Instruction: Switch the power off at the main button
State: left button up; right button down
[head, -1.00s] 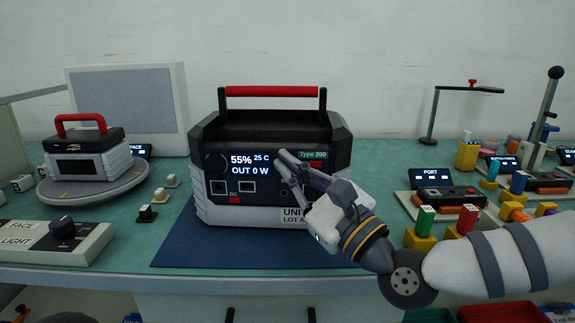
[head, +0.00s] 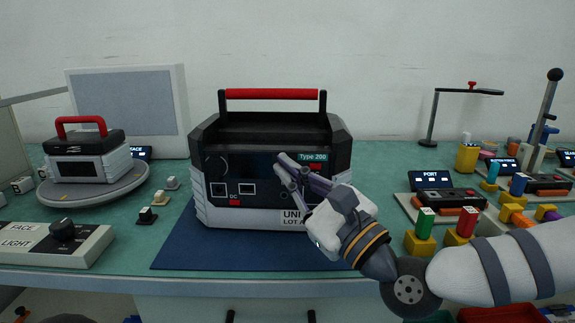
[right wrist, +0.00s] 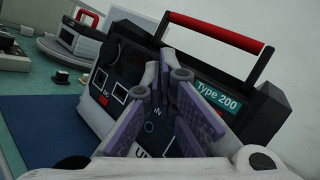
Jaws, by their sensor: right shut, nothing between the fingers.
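The power station (head: 270,140), a black and white box with a red carry handle, stands on a blue mat (head: 180,250). Its display (head: 250,165) is dark in the head view. My right gripper (head: 280,160) is shut and empty, with its fingertips at the front panel, by the right side of the display. In the right wrist view the gripper (right wrist: 165,75) covers part of the panel beside the "Type 200" label (right wrist: 218,96). The main button cannot be seen; the fingers may hide it. Whether the fingertips touch the panel I cannot tell. My left gripper is out of view.
A smaller unit with a red handle (head: 80,125) sits on a round turntable (head: 95,188) at the left. A knob box (head: 55,243) is at the front left. Port test stations (head: 447,200) and coloured plugs (head: 425,222) stand at the right.

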jog(key=shift+s, duration=0.1)
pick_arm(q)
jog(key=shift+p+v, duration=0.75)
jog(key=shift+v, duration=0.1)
pick_arm(e)
jog(key=s, duration=0.5)
jog(key=shift+s+a, duration=0.15)
jog(key=shift+s, duration=0.25)
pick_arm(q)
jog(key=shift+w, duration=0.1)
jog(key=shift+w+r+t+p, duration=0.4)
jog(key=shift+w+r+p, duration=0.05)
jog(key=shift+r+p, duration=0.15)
pick_arm(e)
jog(key=s, duration=0.8)
jog(key=shift+a, duration=0.3)
